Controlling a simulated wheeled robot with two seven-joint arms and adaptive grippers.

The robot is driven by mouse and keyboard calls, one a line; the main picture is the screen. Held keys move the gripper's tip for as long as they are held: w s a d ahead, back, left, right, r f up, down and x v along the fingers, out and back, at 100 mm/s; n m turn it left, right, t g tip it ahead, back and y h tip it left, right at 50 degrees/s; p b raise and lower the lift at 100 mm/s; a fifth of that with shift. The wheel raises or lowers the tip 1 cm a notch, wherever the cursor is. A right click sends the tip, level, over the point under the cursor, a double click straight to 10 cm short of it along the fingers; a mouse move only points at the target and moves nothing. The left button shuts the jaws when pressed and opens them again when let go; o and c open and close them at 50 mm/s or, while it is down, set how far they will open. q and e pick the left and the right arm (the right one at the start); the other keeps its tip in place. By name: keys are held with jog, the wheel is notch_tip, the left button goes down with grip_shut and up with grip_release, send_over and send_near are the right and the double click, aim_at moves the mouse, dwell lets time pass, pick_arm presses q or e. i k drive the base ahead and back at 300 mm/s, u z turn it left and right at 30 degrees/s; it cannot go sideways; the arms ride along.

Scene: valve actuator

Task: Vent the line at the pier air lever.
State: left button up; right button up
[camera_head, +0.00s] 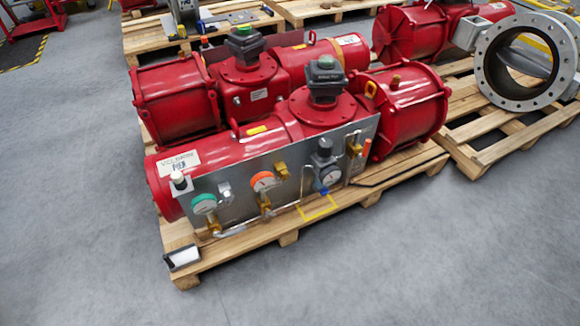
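The front red valve actuator (240,160) lies on a wooden pallet, with a white label (178,163) at its left end; its handwritten word looks like "PIER" but is small. A grey control panel (235,183) is on its near side. The panel carries a green-rimmed gauge (204,204), an orange-rimmed gauge (263,181), brass fittings and a regulator with a blue part (324,189). A thin silver handle-like piece (230,231) shows low on the panel. I cannot tell which part is the air lever or its position. Neither gripper is in view.
A flanged grey ring (487,65) stands on a pallet at the right. A small white-and-black block (184,258) is at the pallet's front left corner. The grey floor in front is clear.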

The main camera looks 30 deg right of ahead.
aim_at(368, 141)
jog(key=u, duration=0.35)
jog(key=k, duration=0.3)
jog(key=z, duration=1.1)
jog(key=i, duration=0.75)
jog(key=z, duration=0.05)
